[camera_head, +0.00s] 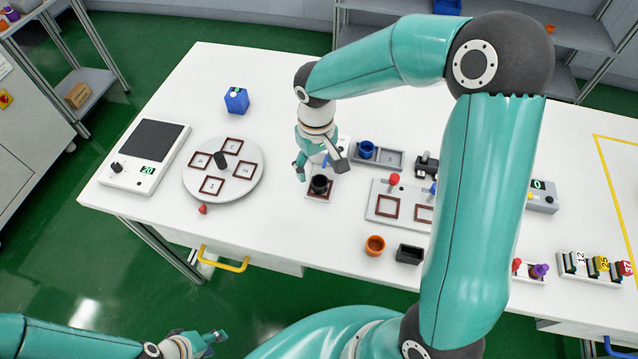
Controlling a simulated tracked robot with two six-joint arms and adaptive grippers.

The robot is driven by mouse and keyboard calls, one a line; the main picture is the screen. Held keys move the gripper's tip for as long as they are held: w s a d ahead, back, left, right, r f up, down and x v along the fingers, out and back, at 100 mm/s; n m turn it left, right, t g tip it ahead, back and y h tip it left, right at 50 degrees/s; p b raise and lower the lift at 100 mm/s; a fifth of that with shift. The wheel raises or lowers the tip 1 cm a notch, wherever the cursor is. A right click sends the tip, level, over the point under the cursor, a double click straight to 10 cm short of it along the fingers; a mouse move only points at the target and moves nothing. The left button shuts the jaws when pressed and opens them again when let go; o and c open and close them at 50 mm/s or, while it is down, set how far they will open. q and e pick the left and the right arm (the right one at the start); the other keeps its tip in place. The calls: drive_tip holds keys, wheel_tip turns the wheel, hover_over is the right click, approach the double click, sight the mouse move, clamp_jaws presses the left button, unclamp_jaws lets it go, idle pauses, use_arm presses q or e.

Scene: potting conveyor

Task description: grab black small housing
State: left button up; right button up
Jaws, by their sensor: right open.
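A small black round housing (319,184) stands upright on a little white plate with a dark square frame (317,197). My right gripper (320,170) is open just above it, with its fingers spread to either side. I cannot tell whether they touch it. A black rectangular housing (409,254) sits near the table's front edge, beside an orange round cup (375,245). My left gripper (214,341) is low at the bottom left, off the table. Its fingers are too small and overlapped to read.
A round grey turntable (195,190) with framed spots stands on the left, beside a scale (151,141). A blue box (236,100) is behind it. A blue cup (367,149) sits in a grey tray (388,160). My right arm hides part of the right side.

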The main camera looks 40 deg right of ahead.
sight(320, 180)
drive_tip(key=shift+w+f, duration=0.1)
drive_tip(key=shift+f, duration=0.4)
drive_tip(key=f, duration=0.1)
drive_tip(key=f+p, duration=0.1)
drive_tip(key=f, duration=0.2)
drive_tip(key=shift+s+d+f, duration=0.1)
drive_tip(key=shift+s+d, duration=0.2)
drive_tip(key=shift+s, duration=0.05)
drive_tip(key=shift+w+f, duration=0.1)
drive_tip(key=shift+f, duration=0.3)
drive_tip(key=shift+c, duration=0.2)
drive_tip(key=c, duration=1)
drive_tip(key=shift+o, duration=0.2)
drive_tip(key=shift+r, duration=0.1)
